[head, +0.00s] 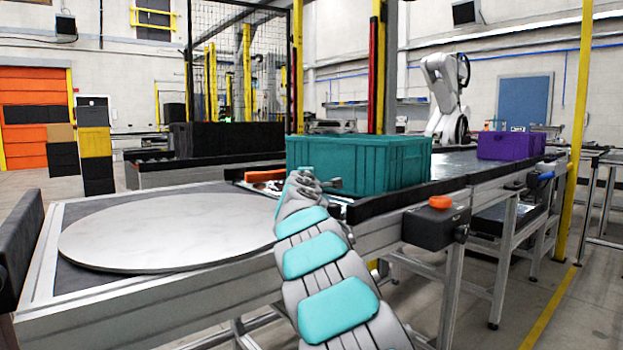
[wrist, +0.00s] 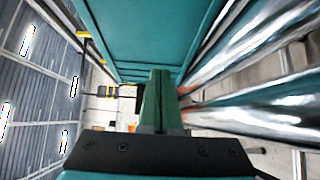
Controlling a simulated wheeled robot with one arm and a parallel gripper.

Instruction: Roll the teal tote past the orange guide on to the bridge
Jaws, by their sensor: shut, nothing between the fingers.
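The teal tote (head: 358,165) stands upright on the conveyor in the middle of the head view. Its teal wall (wrist: 150,35) fills the upper middle of the wrist view. The orange guide (head: 264,176) lies low at the tote's left end. My gripper (head: 335,183) is in front of the tote's near long side, towards its left end. Its fingers (wrist: 160,76) are shut and empty, close to the tote; I cannot tell whether they touch it. The conveyor bed (head: 455,163) runs on to the right of the tote; I cannot tell which part is the bridge.
A purple tote (head: 505,145) stands farther right on the line. A large round plate (head: 170,232) lies on the table at left. A dark box with an orange button (head: 439,202) juts from the near rail. Shiny rollers (wrist: 260,70) show in the wrist view. A yellow post (head: 575,130) stands at right.

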